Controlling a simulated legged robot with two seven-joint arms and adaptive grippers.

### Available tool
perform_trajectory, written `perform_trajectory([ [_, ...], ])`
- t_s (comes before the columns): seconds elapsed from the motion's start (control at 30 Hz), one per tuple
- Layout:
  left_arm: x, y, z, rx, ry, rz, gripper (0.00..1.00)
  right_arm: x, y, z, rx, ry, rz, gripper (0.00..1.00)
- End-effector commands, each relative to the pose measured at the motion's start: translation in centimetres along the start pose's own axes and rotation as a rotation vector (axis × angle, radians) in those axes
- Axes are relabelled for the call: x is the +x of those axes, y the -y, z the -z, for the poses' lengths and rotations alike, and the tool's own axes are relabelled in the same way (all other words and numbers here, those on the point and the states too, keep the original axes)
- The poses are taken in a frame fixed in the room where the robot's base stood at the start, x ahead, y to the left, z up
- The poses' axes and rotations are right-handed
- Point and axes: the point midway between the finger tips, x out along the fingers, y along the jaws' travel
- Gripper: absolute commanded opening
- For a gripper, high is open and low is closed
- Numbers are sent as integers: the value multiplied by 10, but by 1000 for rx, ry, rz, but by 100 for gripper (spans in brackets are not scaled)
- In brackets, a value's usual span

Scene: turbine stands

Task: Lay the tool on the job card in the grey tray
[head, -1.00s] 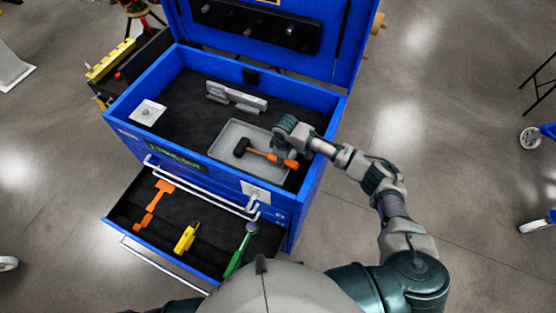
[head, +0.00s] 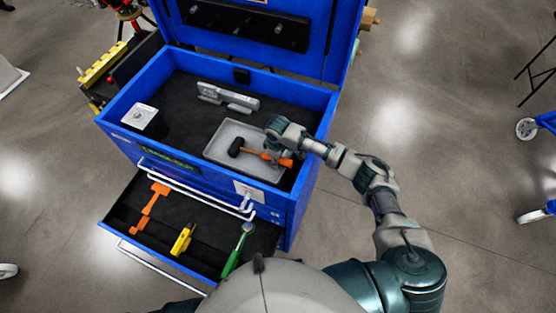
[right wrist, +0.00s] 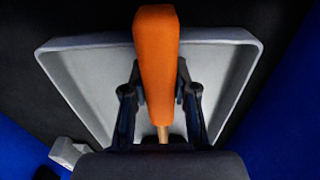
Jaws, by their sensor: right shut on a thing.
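A hammer with a black head (head: 236,147) and an orange handle (head: 283,161) is at the grey tray (head: 215,153) in the blue chest's top compartment. My right gripper (head: 273,150) is shut on the handle. In the right wrist view, the orange handle (right wrist: 156,60) lies between the fingers, over the grey tray (right wrist: 85,85). I cannot tell whether the hammer touches the tray floor. A white card (head: 250,192) is on the chest's front; its print is too small to read. My left gripper is out of view.
The blue chest (head: 118,135) has its lid up. A grey metal part (head: 228,98) and a white square plate (head: 139,117) sit inside it. The open drawer below holds an orange tool (head: 150,207), a yellow tool (head: 183,240) and a green-handled tool (head: 235,252).

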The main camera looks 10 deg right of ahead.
Motion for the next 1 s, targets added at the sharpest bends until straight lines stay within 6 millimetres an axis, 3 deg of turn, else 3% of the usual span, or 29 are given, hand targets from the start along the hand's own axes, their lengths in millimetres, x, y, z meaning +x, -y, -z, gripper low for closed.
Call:
perform_trajectory([
  [0.03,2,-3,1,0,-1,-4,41,14,5,-7,-1,22,11,0],
  [0.27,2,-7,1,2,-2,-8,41,14,5,-7,-1,23,11,0],
  [0.3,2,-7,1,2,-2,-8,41,14,5,-7,-1,23,11,38],
  [0.4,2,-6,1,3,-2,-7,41,14,5,-8,-1,23,10,57],
  [0.93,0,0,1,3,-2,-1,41,9,4,-7,-1,17,6,57],
  [0.97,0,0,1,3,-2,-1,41,9,5,-8,-1,19,6,65],
  [1.0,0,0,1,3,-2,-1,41,9,5,-7,-1,19,6,65],
])
